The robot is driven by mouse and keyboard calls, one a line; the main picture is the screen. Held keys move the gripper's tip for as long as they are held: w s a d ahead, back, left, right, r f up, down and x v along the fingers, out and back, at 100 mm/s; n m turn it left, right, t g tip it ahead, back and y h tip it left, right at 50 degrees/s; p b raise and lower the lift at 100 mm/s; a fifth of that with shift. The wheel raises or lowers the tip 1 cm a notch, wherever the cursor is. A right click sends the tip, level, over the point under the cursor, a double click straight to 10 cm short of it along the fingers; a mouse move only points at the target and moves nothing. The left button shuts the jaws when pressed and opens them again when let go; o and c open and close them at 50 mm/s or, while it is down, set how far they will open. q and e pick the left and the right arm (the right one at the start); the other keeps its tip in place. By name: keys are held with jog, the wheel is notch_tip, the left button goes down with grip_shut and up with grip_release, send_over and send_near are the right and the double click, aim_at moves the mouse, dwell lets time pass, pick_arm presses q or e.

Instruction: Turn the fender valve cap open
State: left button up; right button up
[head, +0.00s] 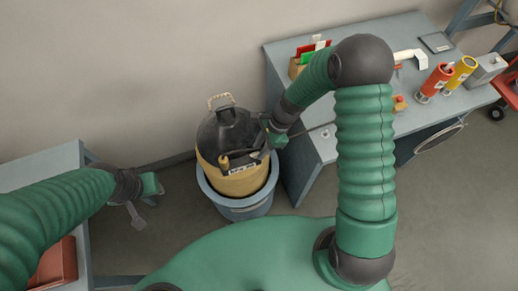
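A black-topped yellow drum (238,180), with a pale handle on top, stands in a blue-grey round holder (243,208) on the floor. A small orange-yellow knob (224,161) sits on the front left of its black top; it may be the valve cap, but I cannot be sure. My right gripper (262,153) is at the drum's right side, close to its top and right of the knob. Its fingers are small and partly hidden by the wrist. My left gripper (141,215) hangs above the floor left of the drum, apart from it. Its finger opening is unclear.
A grey bench (405,146) at the right holds red and yellow cylinders (438,80), a box of coloured items (300,62) and small parts. Another grey table (45,165) stands at the left with a red box (56,262). A wall is behind the drum.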

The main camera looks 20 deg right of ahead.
jog(key=shift+a+f, duration=0.3)
jog(key=shift+f, duration=0.15)
jog(key=shift+s+a+f, duration=0.1)
jog(key=shift+a, duration=0.85)
jog(key=shift+c, duration=1.8)
jog(key=shift+d, duration=0.2)
jog(key=shift+c, duration=1.1)
jog(key=shift+d, duration=0.5)
grip_shut()
jog(key=shift+a, duration=0.45)
pick_arm(q)
jog(key=shift+s+a+f, duration=0.1)
jog(key=shift+a, duration=0.7)
